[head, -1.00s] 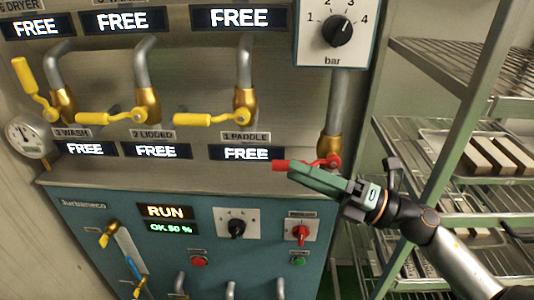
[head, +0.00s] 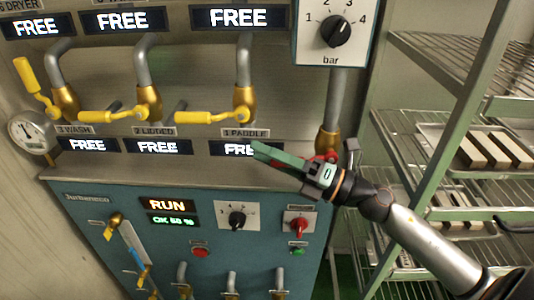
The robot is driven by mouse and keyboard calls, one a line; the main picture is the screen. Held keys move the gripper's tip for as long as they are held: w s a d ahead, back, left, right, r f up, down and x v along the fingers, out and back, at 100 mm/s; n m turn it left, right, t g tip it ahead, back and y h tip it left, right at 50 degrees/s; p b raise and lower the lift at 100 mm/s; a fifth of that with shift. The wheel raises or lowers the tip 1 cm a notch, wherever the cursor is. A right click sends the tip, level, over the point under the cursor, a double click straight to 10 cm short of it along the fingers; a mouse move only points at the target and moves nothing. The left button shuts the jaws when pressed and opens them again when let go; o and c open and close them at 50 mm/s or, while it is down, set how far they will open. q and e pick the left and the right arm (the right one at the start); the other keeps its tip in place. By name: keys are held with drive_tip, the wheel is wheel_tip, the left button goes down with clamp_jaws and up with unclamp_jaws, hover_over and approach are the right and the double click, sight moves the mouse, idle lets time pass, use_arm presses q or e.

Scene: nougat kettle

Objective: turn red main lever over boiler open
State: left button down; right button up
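The red main lever (head: 327,157) sits on a brass valve (head: 328,140) on the vertical pipe at the right of the panel. Only small red parts of it show; the rest is hidden behind my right gripper. My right gripper (head: 257,149) reaches in from the lower right, its green fingers pointing left across the lever. I cannot tell whether they touch the lever or how far apart they are. My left gripper is not in view.
Yellow-handled valves (head: 203,117) stand left of the lever. A bar dial (head: 335,30) is above it. A blue cabinet (head: 110,212) with a red knob (head: 299,222) is below. A wire rack with trays (head: 465,165) stands at right, near my arm.

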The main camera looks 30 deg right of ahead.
clamp_jaws()
idle(1.2)
